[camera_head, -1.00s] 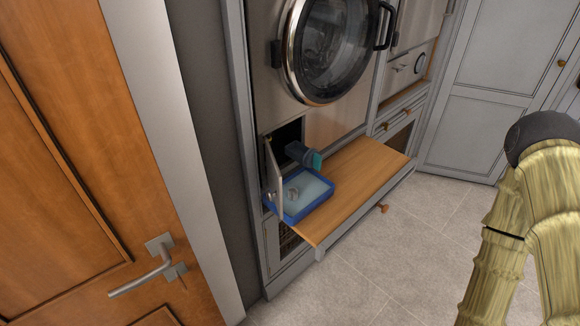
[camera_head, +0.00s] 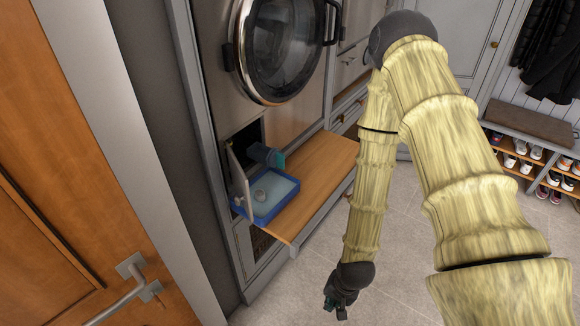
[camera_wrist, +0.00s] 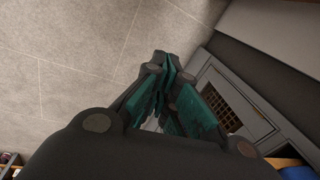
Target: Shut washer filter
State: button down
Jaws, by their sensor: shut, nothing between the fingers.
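The washer (camera_head: 215,75) stands at the back left with its round glass door (camera_head: 282,48) shut. Below the door, the small filter flap (camera_head: 239,182) stands open beside a dark recess (camera_head: 246,137). A dark filter piece with a teal end (camera_head: 268,156) sticks out of the recess. A blue tray (camera_head: 268,208) with pale contents and a round grey item (camera_head: 259,195) sits beneath it. My gripper (camera_head: 338,304) hangs low over the floor, in front and to the right of the tray, apart from it. In the wrist view my gripper (camera_wrist: 164,78) is shut and empty, its fingertips together.
A pulled-out wooden shelf (camera_head: 315,168) bears the tray and juts out between the washer and my arm. A wooden door with a lever handle (camera_head: 135,292) is close at left. A shoe bench (camera_head: 530,122) stands at far right. Tiled floor (camera_head: 400,245) is open.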

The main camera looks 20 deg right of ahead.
jog(key=w+d+r+m+t+y, duration=0.2)
jog(key=w+d+r+m+t, duration=0.1)
jog(key=w+r+m, duration=0.9)
jog(key=w+d+r+m+t+y, duration=0.25)
jog(key=w+r+m, duration=0.55)
jog(key=w+r, duration=0.8)
jog(key=w+a+r+p+x, duration=0.1)
jog(key=p+x, duration=0.3)
jog(key=x, duration=0.7)
jog(key=shift+r, duration=0.15)
jog(key=shift+w+a, duration=0.15)
jog(key=shift+w, duration=0.05)
